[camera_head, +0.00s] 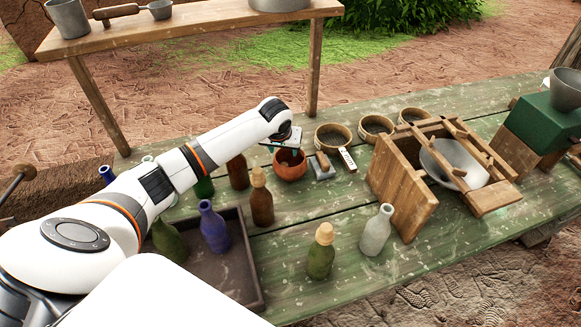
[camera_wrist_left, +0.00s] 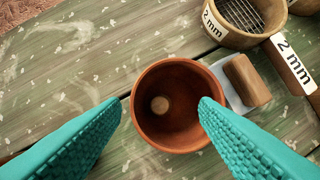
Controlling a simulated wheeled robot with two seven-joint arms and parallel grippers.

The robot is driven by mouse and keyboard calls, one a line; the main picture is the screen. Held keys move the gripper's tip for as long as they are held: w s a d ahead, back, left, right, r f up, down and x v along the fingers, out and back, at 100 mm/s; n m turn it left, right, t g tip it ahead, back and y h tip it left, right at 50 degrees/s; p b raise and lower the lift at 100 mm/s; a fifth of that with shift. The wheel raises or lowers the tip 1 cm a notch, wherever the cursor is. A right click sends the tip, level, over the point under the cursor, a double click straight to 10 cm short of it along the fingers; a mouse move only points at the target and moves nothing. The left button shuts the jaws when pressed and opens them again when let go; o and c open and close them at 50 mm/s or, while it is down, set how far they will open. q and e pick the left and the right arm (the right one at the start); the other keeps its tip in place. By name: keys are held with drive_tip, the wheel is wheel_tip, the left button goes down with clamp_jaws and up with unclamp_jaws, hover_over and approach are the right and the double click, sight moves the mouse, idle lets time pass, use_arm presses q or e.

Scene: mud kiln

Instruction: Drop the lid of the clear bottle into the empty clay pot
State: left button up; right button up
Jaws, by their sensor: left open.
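The clear bottle (camera_head: 376,232) stands upright on the green table, right of centre, with no lid on its mouth. The reddish clay pot (camera_head: 290,168) stands near the table's middle and also shows in the left wrist view (camera_wrist_left: 146,128). A small pale round piece that looks like a cork lid (camera_wrist_left: 160,104) lies on the pot's floor. My left gripper (camera_head: 288,141) is above the pot; its teal fingers (camera_wrist_left: 162,102) are apart with nothing between them. My right gripper is not in view.
A dark tray (camera_head: 238,276) with bottles lies at left. A brown corked bottle (camera_head: 261,198) and a green corked bottle (camera_head: 320,252) stand nearby. Several sieves (camera_head: 333,136) and a wooden-handled block (camera_head: 321,168) are close to the pot. A wooden frame (camera_head: 403,185) stands right.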

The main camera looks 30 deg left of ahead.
use_arm(q)
drive_tip(key=v, duration=1)
drive_tip(key=shift+r+b, duration=0.3)
drive_tip(key=shift+s, duration=0.1)
